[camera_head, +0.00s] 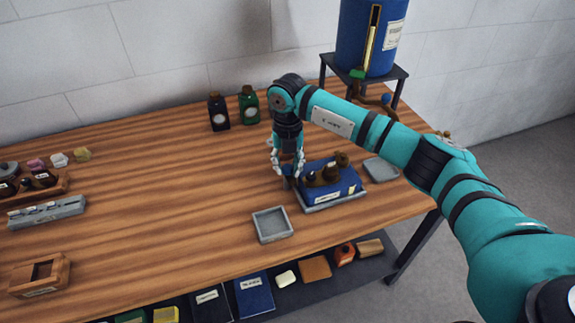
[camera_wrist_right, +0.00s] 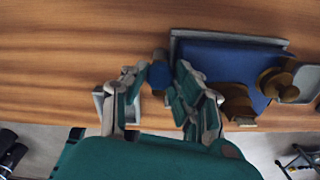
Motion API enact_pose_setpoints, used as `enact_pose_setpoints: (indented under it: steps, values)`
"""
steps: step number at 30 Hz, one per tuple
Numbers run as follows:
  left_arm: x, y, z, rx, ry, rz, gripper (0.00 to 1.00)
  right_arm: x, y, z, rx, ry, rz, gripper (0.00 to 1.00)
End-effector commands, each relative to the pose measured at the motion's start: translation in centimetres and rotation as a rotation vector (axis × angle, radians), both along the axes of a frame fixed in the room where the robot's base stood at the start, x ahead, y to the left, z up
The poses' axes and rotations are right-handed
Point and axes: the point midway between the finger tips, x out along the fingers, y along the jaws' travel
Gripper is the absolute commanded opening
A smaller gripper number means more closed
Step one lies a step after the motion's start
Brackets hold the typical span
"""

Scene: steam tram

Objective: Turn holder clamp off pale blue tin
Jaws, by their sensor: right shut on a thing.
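A dark blue block (camera_head: 335,191) on a grey base, with brown round parts on top and a label on its front, stands on the wooden table. It appears to be the holder; I cannot make out a pale blue tin for certain. My right gripper (camera_head: 286,170) points down at the block's left end. In the wrist view the right gripper (camera_wrist_right: 158,82) is shut on a small dark blue piece (camera_wrist_right: 160,73), perhaps the clamp's knob, beside the blue block (camera_wrist_right: 225,60). The fingers hide part of this piece. My left gripper is not in view.
An empty grey tray (camera_head: 272,225) stands in front, and a flat grey-blue piece (camera_head: 381,170) lies right of the block. A dark bottle (camera_head: 218,113) and a green bottle (camera_head: 249,106) stand behind. A blue barrel (camera_head: 365,35) is at the back. The table's middle left is clear.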

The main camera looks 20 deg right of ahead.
Motion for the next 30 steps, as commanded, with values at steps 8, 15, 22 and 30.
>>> enact_pose_setpoints:
  steps: [8,15,22,30]
  values:
    - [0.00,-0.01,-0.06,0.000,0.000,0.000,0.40,0.14,-0.04,0.19,0.000,-0.005,-0.034,0.00]
    - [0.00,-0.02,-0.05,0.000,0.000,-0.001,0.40,0.15,-0.04,0.21,0.000,-0.005,-0.035,0.00]
    - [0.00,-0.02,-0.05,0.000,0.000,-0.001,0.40,0.13,-0.04,0.17,0.000,-0.004,-0.034,0.47]
    - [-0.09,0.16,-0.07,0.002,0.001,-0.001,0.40,0.06,-0.01,0.11,0.000,-0.002,-0.033,0.50]
